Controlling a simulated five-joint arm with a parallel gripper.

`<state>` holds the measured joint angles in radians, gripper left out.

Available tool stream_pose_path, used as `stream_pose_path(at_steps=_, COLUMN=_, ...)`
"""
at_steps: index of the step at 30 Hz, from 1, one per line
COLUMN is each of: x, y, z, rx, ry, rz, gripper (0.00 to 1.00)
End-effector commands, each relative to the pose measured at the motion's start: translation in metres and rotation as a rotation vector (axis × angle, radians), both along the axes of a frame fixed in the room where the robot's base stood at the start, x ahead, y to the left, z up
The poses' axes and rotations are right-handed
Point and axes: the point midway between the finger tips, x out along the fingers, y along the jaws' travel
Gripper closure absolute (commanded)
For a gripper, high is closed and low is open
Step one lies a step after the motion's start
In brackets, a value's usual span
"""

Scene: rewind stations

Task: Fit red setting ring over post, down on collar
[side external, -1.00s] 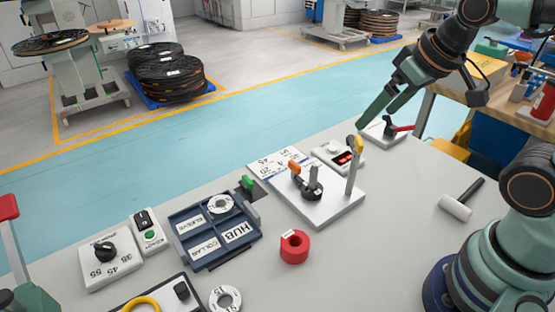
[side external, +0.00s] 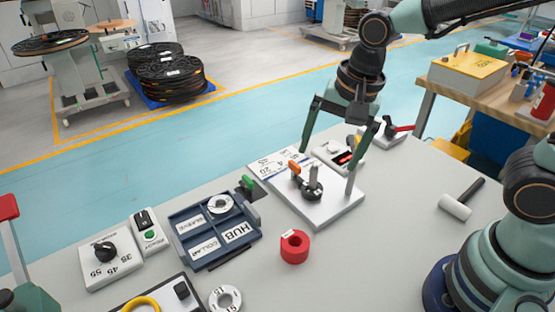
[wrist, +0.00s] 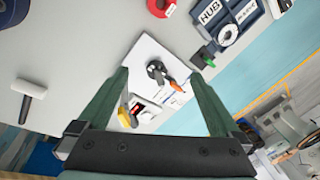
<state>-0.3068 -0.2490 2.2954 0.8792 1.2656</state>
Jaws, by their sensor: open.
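The red setting ring (side external: 294,246) lies flat on the grey table, in front of the white base plate (side external: 326,212); its edge also shows at the top of the wrist view (wrist: 160,6). The post (side external: 314,174) stands upright on the plate with a dark collar (side external: 312,192) around its foot and an orange-tipped lever (side external: 295,168) beside it. My gripper (side external: 336,146) is open and empty, its fingers spread wide above the far part of the plate. In the wrist view the plate and the dark collar (wrist: 156,70) lie between my fingers.
A blue tray (side external: 182,222) with labelled compartments and a white ring stands left of the plate. A hammer (side external: 460,200) lies at right. The table around the red ring is clear.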

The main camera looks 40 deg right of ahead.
Motion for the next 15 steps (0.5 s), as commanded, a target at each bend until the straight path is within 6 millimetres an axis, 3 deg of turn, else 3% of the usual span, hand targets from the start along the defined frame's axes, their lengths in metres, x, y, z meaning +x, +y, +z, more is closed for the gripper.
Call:
stream_pose_path(at_steps=9, x=-0.007, y=0.059, z=-0.049, rx=0.03, ry=0.174, rz=-0.518, gripper=0.0)
stream_pose_path(at_steps=15, x=-0.014, y=0.078, z=-0.067, rx=0.019, ry=0.215, rz=-0.72, gripper=0.0)
